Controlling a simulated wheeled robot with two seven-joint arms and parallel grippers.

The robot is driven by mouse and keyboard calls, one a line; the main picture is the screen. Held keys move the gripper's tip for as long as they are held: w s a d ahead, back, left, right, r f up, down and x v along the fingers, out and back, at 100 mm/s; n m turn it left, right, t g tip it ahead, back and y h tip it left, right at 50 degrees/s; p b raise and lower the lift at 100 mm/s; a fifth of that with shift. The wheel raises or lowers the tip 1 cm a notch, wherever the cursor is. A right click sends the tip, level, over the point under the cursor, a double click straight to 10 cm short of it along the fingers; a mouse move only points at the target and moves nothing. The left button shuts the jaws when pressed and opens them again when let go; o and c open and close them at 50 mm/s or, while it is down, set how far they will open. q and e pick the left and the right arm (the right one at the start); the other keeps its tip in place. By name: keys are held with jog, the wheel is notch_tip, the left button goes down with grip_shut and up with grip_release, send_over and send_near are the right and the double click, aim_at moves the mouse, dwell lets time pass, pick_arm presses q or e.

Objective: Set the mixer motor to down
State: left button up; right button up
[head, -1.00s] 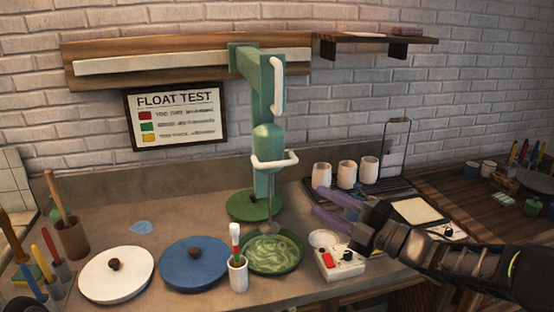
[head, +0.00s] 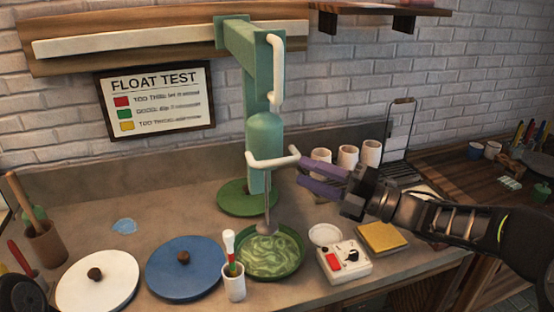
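The green mixer stands at the back of the counter, with its motor housing (head: 264,135) hanging from the arm above. A white bar handle (head: 270,163) sticks out around the motor's lower part. The stirring shaft (head: 267,205) runs down to the green bowl (head: 300,262) of swirled green liquid; its end is at the liquid, how deep I cannot tell. My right gripper (head: 301,171) has its two purple fingers apart, just right of and slightly below the handle's right end. Nothing shows between them. My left gripper is not in view.
White cups (head: 347,157) stand behind my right arm.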

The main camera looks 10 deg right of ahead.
aim_at(283, 163)
jog(key=p+x, duration=0.2)
jog(key=x, duration=0.4)
jog(key=shift+w+a+r, duration=0.15)
jog(key=shift+a, duration=0.05)
jog(key=shift+w+a+p, duration=0.3)
jog(key=shift+w+a, duration=0.15)
jog(key=shift+a, duration=0.05)
jog(key=shift+c, duration=0.6)
grip_shut()
